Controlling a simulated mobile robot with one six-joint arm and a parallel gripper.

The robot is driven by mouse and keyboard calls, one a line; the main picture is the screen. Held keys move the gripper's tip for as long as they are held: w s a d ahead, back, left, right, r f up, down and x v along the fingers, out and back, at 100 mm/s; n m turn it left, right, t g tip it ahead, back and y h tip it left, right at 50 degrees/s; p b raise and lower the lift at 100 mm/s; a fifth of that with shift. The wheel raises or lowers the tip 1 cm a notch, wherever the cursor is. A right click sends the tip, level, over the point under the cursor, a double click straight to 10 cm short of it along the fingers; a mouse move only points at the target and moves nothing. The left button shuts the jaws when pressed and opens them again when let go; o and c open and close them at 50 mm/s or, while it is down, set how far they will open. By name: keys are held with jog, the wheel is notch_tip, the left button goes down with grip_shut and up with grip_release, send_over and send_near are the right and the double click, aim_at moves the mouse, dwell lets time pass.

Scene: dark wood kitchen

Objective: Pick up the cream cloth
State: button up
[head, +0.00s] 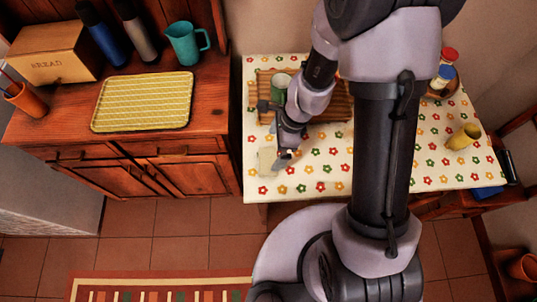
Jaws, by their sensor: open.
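The cream cloth (267,161) lies on the flowered tablecloth near the left edge of the table (325,185). It looks like a small pale patch, partly covered by my gripper. My gripper (279,162) is open and points down at the right side of the cloth. I cannot tell whether the fingers touch it. My arm hides part of the table's middle.
A wooden rack (338,108) with a green mug (281,84) stands behind my gripper. A yellow cup (462,137) and a round tray with jars (446,75) are at the right. The sideboard at left holds a yellow tray (143,101), teal jug (187,43) and bread box (52,53).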

jog(key=b, duration=0.2)
send_over(269, 160)
jog(key=f, duration=0.4)
jog(key=shift+d+f, duration=0.2)
jog(key=shift+d, duration=0.2)
jog(key=b+x, duration=0.1)
jog(key=x, duration=0.1)
jog(key=d+b+x, duration=0.1)
jog(key=b+x, duration=0.1)
jog(key=shift+a+f, duration=0.1)
jog(key=shift+f, duration=0.3)
jog(key=shift+a+f+b, duration=0.15)
jog(key=shift+f+b, duration=0.15)
jog(key=shift+b, duration=0.05)
jog(key=shift+r, duration=0.2)
jog(key=c, duration=1.2)
jog(key=shift+o, duration=0.2)
